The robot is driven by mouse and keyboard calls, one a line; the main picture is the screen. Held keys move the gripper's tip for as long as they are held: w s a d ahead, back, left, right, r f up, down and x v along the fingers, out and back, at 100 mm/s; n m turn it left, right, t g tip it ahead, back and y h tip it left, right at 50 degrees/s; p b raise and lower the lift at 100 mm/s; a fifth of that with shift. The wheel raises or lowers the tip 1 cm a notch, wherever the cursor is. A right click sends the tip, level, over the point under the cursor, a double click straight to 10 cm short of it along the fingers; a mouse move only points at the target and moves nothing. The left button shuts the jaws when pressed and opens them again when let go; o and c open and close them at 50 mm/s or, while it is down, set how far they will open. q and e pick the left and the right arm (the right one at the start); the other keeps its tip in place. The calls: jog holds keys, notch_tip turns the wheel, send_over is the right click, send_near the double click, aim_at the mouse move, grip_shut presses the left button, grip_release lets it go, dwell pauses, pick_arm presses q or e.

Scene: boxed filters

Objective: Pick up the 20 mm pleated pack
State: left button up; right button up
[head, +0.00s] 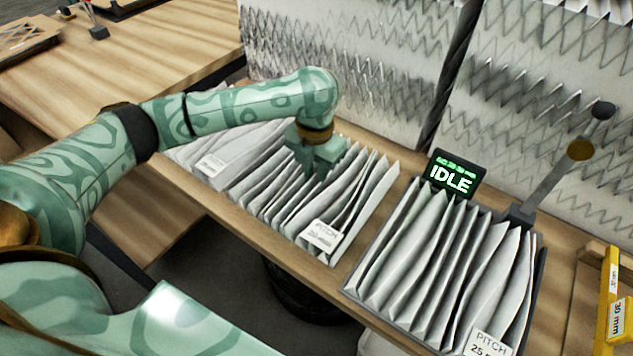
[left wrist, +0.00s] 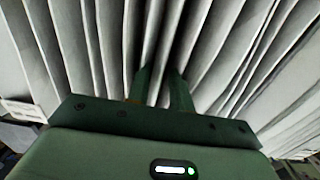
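A white pleated pack (head: 372,190) lies in the middle of the bench, its folds upward. Its front tag (head: 322,236) reads PITCH, but the number is too small to read. Another pleated pack (head: 240,160) lies to its left, with a small unreadable tag. A third pack (head: 440,262) at the right has a tag reading PITCH 25. My left gripper (head: 312,172) points down into the middle pack's folds. In the left wrist view its two fingers (left wrist: 160,88) stand close together among the pleats, with a pale fold between them; their grip is unclear. My right gripper is out of view.
A black sign reading IDLE (head: 452,178) stands behind the packs, with a dark post (head: 520,212) beside the right pack. A yellow gauge marked 30 mm (head: 613,300) is at the far right. Pale zigzag panels (head: 350,60) stand behind. Another wooden table (head: 130,50) is at upper left.

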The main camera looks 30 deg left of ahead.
pick_arm(q)
jog(key=shift+f, duration=0.25)
jog(key=shift+c, duration=0.3)
grip_shut()
